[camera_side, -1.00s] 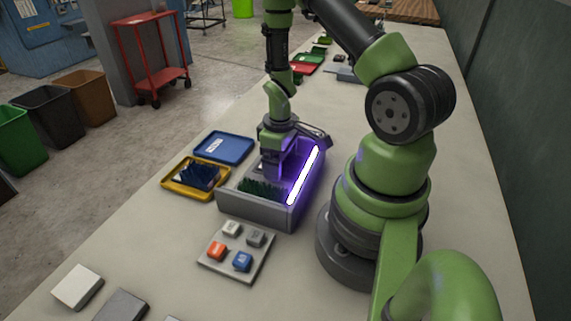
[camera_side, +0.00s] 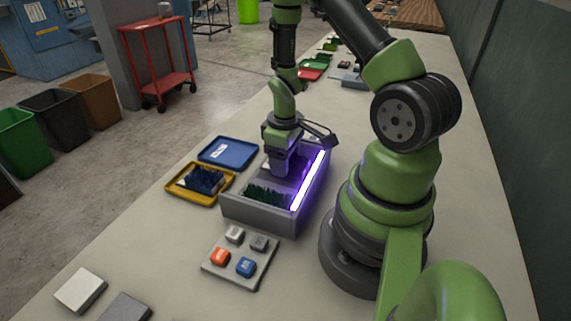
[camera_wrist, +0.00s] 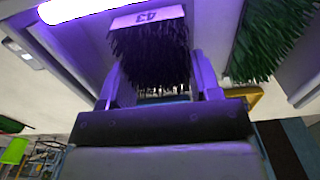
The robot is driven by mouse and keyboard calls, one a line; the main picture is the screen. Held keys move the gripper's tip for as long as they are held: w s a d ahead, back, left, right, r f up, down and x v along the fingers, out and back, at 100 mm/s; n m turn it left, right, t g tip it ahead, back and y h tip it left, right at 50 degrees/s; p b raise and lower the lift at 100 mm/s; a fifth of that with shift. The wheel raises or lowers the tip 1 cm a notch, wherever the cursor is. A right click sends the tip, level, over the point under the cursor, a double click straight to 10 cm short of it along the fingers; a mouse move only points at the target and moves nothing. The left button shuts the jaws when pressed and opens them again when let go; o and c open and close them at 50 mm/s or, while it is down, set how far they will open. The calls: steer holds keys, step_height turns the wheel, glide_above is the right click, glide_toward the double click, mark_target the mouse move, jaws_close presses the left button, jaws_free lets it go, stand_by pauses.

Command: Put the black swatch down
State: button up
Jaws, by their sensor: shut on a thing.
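The black swatch (camera_wrist: 150,52), dark bristles with a white label strip, is between the fingers of my gripper (camera_wrist: 158,82) in the wrist view. My gripper is shut on it. In the side view my gripper (camera_side: 283,168) points down inside the grey lamp box (camera_side: 258,214), towards its far part, and the black swatch is hidden there. I cannot tell whether the swatch touches the box floor. A green swatch (camera_side: 268,195) lies in the near part of the box. It also shows at the upper right of the wrist view (camera_wrist: 266,38).
A glowing violet tube (camera_side: 308,180) runs along the box's right side. Left of the box are a yellow tray (camera_side: 174,190) with a dark blue swatch (camera_side: 202,180) and a blue tray (camera_side: 237,143). A button panel (camera_side: 238,270) is in front.

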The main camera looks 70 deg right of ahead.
step_height(320, 180, up, 7)
steer(key=shift+r, duration=0.1)
steer(key=shift+w+r, duration=0.15)
steer(key=shift+r, duration=0.1)
glide_above(229, 154)
step_height(229, 154, down, 10)
steer(key=shift+r, duration=0.25)
steer(key=shift+f, duration=0.1)
steer(key=o, duration=0.7)
